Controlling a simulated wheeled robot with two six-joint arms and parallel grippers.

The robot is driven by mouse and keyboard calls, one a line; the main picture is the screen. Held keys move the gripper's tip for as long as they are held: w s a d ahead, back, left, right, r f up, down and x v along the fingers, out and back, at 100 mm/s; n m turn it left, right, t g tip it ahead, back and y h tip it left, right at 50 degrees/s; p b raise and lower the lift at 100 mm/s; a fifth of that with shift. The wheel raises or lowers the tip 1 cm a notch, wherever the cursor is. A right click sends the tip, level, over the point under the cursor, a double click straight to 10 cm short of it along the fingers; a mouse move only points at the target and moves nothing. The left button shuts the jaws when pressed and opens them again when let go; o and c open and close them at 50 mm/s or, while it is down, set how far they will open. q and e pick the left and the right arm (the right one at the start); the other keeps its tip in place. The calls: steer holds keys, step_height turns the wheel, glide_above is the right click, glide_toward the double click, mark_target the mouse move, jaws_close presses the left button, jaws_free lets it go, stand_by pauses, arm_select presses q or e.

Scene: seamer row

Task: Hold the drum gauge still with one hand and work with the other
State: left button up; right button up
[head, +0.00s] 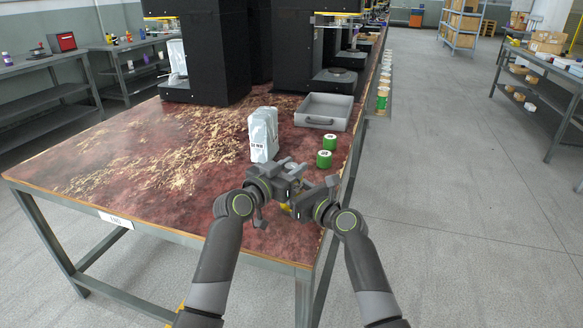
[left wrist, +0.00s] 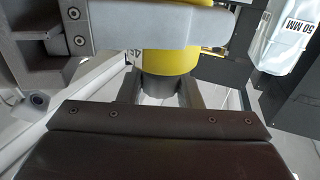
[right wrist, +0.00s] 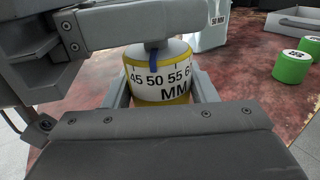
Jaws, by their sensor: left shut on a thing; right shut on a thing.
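The drum gauge (head: 286,207) is a small yellow and white drum, mostly hidden between my two grippers near the table's front right corner. In the right wrist view its white drum (right wrist: 158,75) shows a scale reading 45, 50, 55 and "MM", with a blue pointer over it. My right gripper (right wrist: 161,97) is shut around this drum. In the left wrist view a yellow band (left wrist: 170,62) sits above a dark grey part. My left gripper (left wrist: 162,95) is shut on that dark part. In the head view my left gripper (head: 291,180) and right gripper (head: 312,200) almost meet.
A pale bag (head: 263,136) marked in MM stands upright on the table just beyond my grippers. Two green cylinders (head: 324,159) (head: 330,142) stand to its right, and a grey tray (head: 323,112) lies behind them. Black machines (head: 212,50) stand farther back.

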arm_select(q)
steer(key=o, duration=1)
steer(key=shift+c, duration=0.2)
steer(key=v, duration=1.2)
arm_select(e)
steer(key=o, duration=1.1)
